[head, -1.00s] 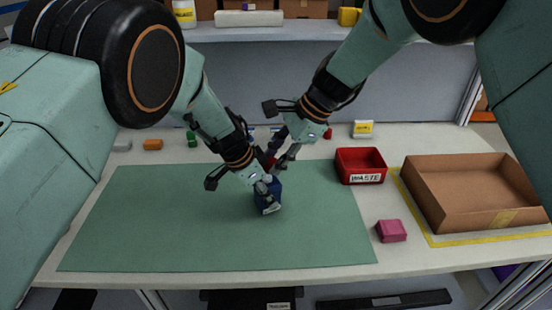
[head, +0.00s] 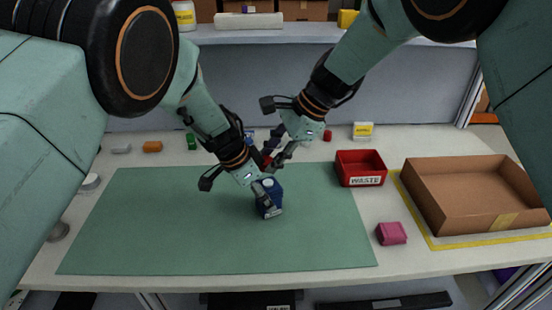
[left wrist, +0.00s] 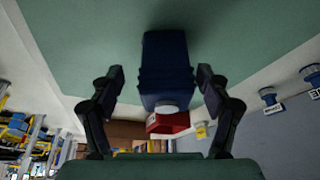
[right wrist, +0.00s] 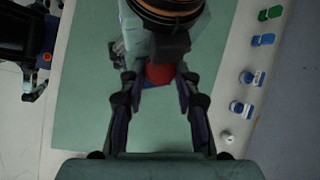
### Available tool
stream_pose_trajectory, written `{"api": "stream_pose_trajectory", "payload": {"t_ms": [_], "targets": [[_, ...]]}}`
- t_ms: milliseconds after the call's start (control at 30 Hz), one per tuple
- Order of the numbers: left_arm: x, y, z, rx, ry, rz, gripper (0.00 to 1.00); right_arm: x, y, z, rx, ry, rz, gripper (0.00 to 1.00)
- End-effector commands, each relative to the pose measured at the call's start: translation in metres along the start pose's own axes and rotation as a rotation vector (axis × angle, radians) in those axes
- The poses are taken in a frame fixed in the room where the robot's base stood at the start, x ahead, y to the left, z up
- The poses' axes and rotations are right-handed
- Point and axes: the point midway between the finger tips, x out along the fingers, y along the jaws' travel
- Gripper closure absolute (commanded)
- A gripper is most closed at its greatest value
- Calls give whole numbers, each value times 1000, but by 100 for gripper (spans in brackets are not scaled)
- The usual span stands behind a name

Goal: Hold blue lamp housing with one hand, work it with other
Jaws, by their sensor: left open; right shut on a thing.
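The blue lamp housing (head: 268,197) stands on the green mat (head: 160,230) near its middle. My left gripper (head: 263,190) is open around the housing. In the left wrist view the blue housing (left wrist: 165,65) lies between the spread fingers, with a gap on each side and a pale round end. My right gripper (head: 272,163) is just behind the housing, shut on a small red part (head: 267,161). The red part (right wrist: 160,73) also shows between the fingertips in the right wrist view. My left arm hides some of the housing there.
A red waste bin (head: 360,180) and an open cardboard box (head: 425,222) stand at the right. A pink block (head: 391,234) lies before them. Orange (head: 152,146) and green (head: 191,141) pieces lie along the back left. The mat's left half is clear.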

Motion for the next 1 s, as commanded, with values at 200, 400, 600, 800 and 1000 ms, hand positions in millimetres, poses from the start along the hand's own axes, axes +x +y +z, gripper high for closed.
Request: {"api": "stream_pose_trajectory", "payload": {"t_ms": [200,400,600,800,1000], "targets": [[-47,0,-1,4,1,-1,23,-3,-5,1,3,0,-15,97],[-83,-2,-2,4,6,-6,23,-2,-4,0,5,1,-13,97],[-100,-4,-3,5,8,-9,23,-2,-3,-1,7,1,-12,97],[-103,-4,-3,4,8,-8,23,-2,-3,-1,8,1,-11,97],[-102,-4,-3,5,8,-8,23,-2,-3,-2,8,2,-11,97]]}}
